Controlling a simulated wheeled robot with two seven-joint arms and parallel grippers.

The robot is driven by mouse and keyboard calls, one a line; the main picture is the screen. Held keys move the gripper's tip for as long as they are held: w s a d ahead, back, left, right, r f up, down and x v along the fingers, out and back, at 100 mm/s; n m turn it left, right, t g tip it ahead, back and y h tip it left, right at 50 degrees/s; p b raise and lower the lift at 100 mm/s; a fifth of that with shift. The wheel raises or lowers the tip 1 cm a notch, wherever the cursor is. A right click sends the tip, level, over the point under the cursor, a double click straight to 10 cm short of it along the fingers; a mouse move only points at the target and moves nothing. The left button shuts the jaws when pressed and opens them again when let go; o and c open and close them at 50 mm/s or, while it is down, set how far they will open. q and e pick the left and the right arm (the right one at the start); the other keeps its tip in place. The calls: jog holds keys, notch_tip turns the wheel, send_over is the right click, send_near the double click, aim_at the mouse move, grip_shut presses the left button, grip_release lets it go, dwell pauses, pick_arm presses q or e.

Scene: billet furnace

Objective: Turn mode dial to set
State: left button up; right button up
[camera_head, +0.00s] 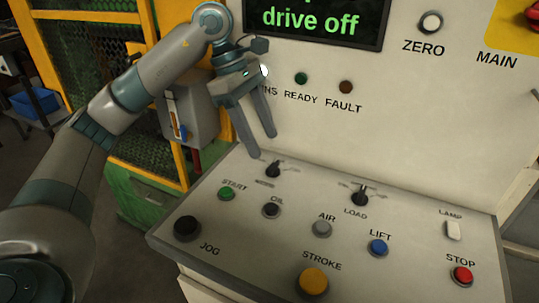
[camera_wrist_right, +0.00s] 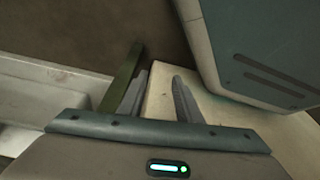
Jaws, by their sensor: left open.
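A small black dial (camera_head: 273,169) sits at the back left of the sloped control panel (camera_head: 300,200). The label under it is too small to read, so I cannot confirm it is the mode dial or tell its setting. A similar black dial (camera_head: 360,195) marked LOAD is to its right. My left gripper (camera_head: 263,146) is open and empty, pointing down just above and behind the unlabelled dial, apparently apart from it. My right gripper (camera_wrist_right: 160,75) shows in the right wrist view with its fingers apart and nothing between them.
The panel carries the START button (camera_head: 226,194), OIL button (camera_head: 271,210), JOG button (camera_head: 187,228), STROKE button (camera_head: 313,281) and others. The upright face behind has a screen (camera_head: 315,20) reading "drive off". A grey box (camera_head: 190,110) hangs left of my left gripper.

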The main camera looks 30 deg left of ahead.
aim_at(272, 164)
pick_arm(q)
jog(key=shift+p+x, duration=0.35)
jog(key=shift+x, duration=2.6)
jog(key=c, duration=1.1)
